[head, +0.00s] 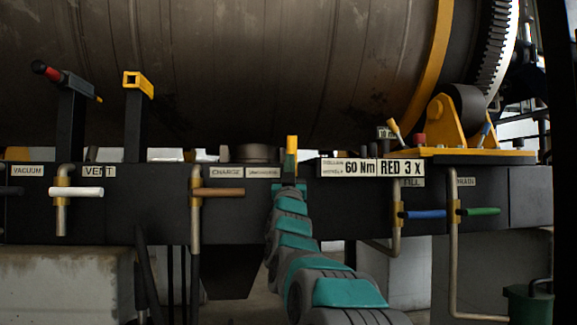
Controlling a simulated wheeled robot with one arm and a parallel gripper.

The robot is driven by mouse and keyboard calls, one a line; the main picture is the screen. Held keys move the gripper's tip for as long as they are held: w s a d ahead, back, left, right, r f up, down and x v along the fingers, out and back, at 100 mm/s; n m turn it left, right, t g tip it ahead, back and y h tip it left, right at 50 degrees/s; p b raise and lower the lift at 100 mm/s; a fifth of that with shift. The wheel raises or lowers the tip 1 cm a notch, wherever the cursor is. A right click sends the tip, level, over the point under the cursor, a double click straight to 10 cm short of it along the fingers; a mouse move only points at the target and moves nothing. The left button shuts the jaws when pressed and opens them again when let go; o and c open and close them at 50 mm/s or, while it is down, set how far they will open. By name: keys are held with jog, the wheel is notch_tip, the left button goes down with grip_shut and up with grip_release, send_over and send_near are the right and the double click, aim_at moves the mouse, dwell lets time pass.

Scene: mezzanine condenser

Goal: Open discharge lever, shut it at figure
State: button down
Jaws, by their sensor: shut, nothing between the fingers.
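My arm rises through the lower middle of the head view, and my gripper (289,184) is small at its far end, in front of the dark beam. It is shut and empty. Its fingertips are hard to make out. An upright yellow and dark green piece (291,150) stands just above it; I cannot tell whether it is the discharge lever or whether they touch. A small label (262,172) left of the gripper is too blurred to read surely.
Pipe valves along the beam carry a white handle (76,191) under VENT, a brown one (219,192) under CHARGE, a blue one (426,214) and a green one (483,211). A large drum (220,70) hangs above. A toothed ring (495,50) is at right.

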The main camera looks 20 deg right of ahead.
jog(key=v, duration=0.8)
jog(key=shift+s+f+b, duration=0.2)
jog(key=shift+f+b, duration=0.2)
jog(key=shift+f, duration=0.05)
jog(key=c, duration=1.6)
grip_release()
